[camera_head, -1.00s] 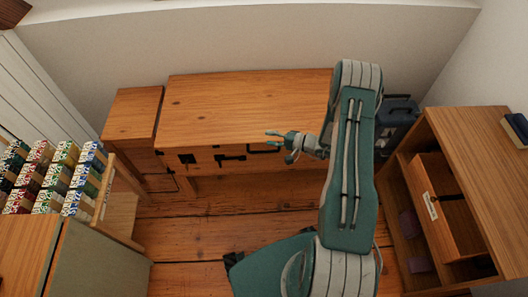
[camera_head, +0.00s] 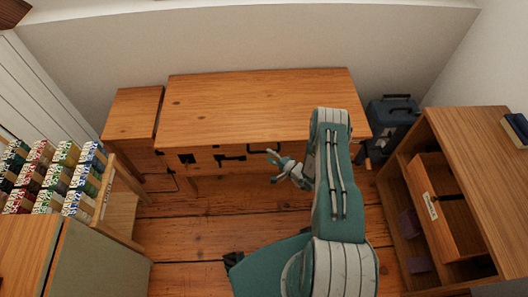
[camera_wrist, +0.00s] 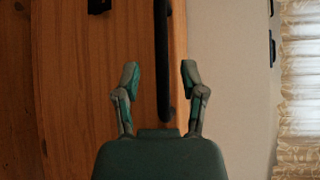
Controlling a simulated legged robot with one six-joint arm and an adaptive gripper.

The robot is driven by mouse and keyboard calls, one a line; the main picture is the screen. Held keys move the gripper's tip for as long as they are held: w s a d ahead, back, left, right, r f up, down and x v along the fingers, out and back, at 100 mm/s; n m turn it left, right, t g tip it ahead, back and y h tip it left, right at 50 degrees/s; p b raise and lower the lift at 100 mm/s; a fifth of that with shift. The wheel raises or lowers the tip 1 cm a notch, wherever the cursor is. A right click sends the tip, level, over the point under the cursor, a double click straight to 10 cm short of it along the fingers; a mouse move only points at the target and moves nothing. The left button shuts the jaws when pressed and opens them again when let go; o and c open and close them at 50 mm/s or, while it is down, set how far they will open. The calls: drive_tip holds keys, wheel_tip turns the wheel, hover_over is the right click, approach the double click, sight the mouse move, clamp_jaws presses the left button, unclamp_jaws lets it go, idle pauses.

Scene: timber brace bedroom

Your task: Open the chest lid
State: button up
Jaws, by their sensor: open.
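The wooden chest (camera_head: 240,105) stands against the far wall with its flat lid down. Black handles and fittings (camera_head: 232,157) show on its front. My gripper (camera_head: 272,166) is open in front of the chest, right of the middle of its front. In the wrist view my two fingers (camera_wrist: 159,68) are spread apart. A long black bar handle (camera_wrist: 162,50) shows between them, close to the edge of the wood, with a gap to each finger. Whether the bar lies at fingertip depth or beyond, I cannot tell. My arm covers the lower right of the chest.
A small wooden cabinet (camera_head: 133,105) adjoins the chest on the left. A dark blue case (camera_head: 390,125) stands right of it. An open wooden shelf unit (camera_head: 480,160) is at the right, and a rack of patterned boxes (camera_head: 60,175) at the left. Floor before the chest is bare.

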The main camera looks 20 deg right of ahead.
sight(264, 152)
drive_tip(key=shift+x, duration=1.8)
drive_tip(key=shift+c, duration=0.4)
clamp_jaws()
